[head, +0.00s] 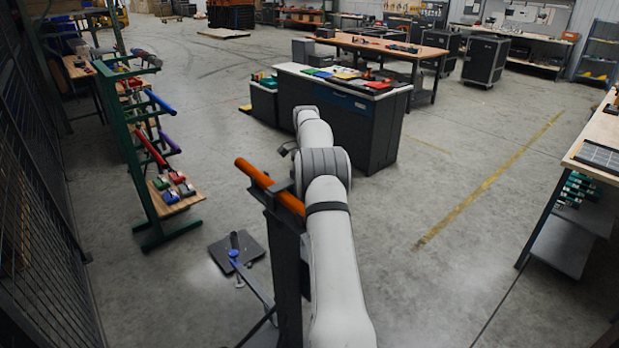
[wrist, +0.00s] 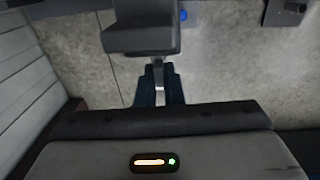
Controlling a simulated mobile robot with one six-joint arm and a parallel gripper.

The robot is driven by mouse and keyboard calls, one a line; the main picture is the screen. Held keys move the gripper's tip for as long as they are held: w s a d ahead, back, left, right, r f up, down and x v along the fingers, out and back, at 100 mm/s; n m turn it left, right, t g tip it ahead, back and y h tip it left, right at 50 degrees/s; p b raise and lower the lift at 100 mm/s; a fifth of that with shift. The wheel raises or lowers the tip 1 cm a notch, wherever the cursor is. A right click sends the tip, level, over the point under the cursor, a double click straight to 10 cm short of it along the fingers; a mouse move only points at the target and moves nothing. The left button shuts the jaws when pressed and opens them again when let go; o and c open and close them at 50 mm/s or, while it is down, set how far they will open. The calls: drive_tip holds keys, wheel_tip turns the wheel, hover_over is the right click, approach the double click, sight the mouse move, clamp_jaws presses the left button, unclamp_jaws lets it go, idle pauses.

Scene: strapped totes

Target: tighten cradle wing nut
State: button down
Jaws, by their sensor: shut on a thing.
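An orange tube (head: 252,172) lies tilted in a dark cradle (head: 277,187) on top of a dark upright post (head: 288,270) in the head view. In the wrist view a dark block (wrist: 140,38), which seems to be part of the cradle, sits just beyond my fingers. My gripper (wrist: 160,86) has its two dark teal fingers shut on a small grey metal piece (wrist: 158,72) under that block. It appears to be the wing nut, but its wings are mostly hidden by the fingers. In the head view my arm hides the gripper and the wing nut.
A dark plate (head: 225,250) with a blue knob (head: 233,254) lies low on the floor at the post's left. A green rack (head: 135,150) with coloured tubes stands at left, a dark cabinet (head: 340,130) behind my arm. Floor to the right is clear.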

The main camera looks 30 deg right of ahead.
drive_tip(key=shift+w+g, duration=0.1)
drive_tip(key=shift+g, duration=0.3)
idle(0.3)
drive_tip(key=c, duration=1.6)
unclamp_jaws()
drive_tip(key=shift+o, duration=0.2)
